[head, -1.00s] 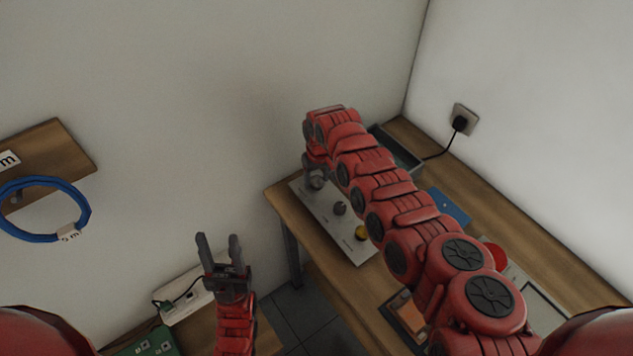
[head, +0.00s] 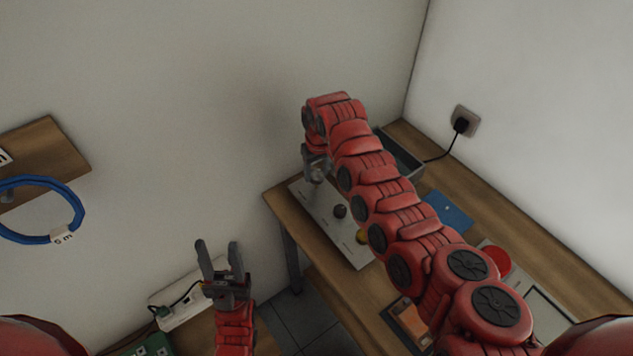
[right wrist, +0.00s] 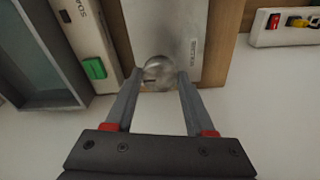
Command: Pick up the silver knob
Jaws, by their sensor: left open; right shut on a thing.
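The silver knob (right wrist: 158,70) is a shiny round ball between the fingertips of my right gripper (right wrist: 158,77) in the right wrist view. The fingers touch it on both sides, and it shows in front of the end of a grey plate (right wrist: 165,25). In the head view the right gripper (head: 315,165) holds the silver knob (head: 317,177) over the far end of the plate (head: 336,238). How high it is above the plate is hard to tell. My left gripper (head: 222,265) is open and empty, pointing up at the lower left.
A dark knob (head: 340,211) and a partly hidden yellow knob (head: 362,237) are on the plate. A grey bin (head: 405,160), blue item (head: 447,211) and red button (head: 497,261) are on the wooden table (head: 560,285). A blue cable coil (head: 78,212) hangs at left.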

